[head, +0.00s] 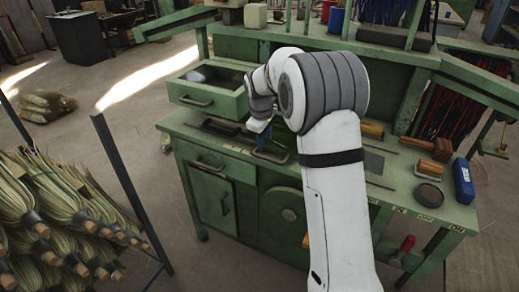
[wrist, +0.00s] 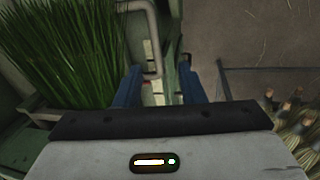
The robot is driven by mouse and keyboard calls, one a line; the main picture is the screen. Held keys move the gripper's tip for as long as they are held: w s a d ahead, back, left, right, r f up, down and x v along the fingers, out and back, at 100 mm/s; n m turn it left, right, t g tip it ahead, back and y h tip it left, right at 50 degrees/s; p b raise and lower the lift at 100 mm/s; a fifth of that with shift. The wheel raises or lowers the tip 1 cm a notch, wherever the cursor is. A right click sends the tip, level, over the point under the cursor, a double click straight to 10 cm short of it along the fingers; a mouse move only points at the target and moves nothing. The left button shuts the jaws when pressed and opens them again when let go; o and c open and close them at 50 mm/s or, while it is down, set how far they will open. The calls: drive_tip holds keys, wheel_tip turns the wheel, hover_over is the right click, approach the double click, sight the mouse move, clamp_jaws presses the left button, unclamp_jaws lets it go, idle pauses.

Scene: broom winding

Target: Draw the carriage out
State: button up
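My gripper (head: 263,130) hangs over the green bench, pointing down, its blue fingers just above a dark bar handle (head: 271,157) at the bench front. In the wrist view, the fingers (wrist: 157,88) are apart. I take this handle to be the carriage's; my arm hides most of the carriage. Green straw (wrist: 65,50) stands left of the handle in the wrist view.
A green drawer box (head: 209,91) with a handle juts out left of my arm.

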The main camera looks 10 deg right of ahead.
sight(265, 157)
drive_tip(key=shift+n, duration=0.3)
drive_tip(key=f, duration=0.3)
drive_tip(key=w+f, duration=0.1)
drive_tip(key=f, duration=0.1)
drive_tip(key=w+f+p, duration=0.1)
drive_tip(key=f, duration=0.2)
drive_tip(key=shift+w+d+f, duration=0.15)
drive_tip(key=shift+d+f, duration=0.1)
drive_tip(key=shift+f, duration=0.05)
drive_tip(key=shift+c, duration=0.4)
clamp_jaws()
